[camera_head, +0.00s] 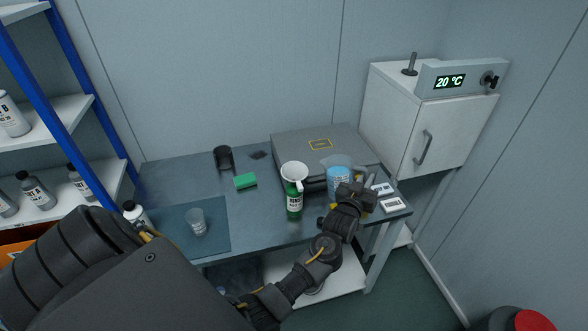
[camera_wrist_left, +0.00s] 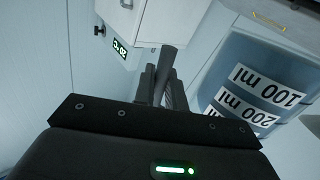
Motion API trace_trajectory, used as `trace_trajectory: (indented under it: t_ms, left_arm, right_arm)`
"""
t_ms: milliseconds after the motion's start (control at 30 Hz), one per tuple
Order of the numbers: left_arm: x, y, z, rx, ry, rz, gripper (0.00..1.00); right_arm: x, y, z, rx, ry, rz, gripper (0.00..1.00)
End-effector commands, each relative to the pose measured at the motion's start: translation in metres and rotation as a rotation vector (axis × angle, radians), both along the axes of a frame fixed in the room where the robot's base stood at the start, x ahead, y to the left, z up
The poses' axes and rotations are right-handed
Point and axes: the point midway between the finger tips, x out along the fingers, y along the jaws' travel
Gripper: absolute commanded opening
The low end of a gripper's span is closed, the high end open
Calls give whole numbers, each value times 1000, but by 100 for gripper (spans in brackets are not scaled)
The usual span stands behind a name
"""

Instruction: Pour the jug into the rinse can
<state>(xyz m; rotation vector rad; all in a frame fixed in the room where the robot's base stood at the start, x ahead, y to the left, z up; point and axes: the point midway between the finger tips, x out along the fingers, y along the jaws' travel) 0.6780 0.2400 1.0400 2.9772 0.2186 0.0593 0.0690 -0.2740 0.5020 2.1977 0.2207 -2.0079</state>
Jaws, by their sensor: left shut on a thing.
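The jug (camera_head: 338,180) is clear with blue contents and stands upright at the right of the table, in front of the grey case; I cannot tell whether it touches the tabletop. Its volume labels show large in the left wrist view (camera_wrist_left: 255,90). My left gripper (camera_head: 366,188) is at the jug's right side, shut on its handle; the fingers (camera_wrist_left: 165,85) close around a dark grey bar. My right gripper is out of view.
A green bottle with a white funnel (camera_head: 294,178) stands left of the jug. A green sponge (camera_head: 245,181), a clear beaker (camera_head: 197,222) on a mat, white labelled pieces (camera_head: 393,204) and a grey case (camera_head: 300,147) are on the table. A white cabinet (camera_head: 395,115) stands right.

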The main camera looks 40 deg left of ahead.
Motion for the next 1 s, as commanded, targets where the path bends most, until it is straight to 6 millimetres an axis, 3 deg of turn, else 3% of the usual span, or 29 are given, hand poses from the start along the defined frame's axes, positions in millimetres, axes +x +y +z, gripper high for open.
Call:
trace_trajectory:
  t_ms: [533, 1000]
  left_arm:
    - [-8, 24, 26, -256, -95, 1, 0]
    - [-10, 30, 32, -313, -114, -1, 0]
  right_arm:
    - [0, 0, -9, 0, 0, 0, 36]
    - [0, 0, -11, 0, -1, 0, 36]
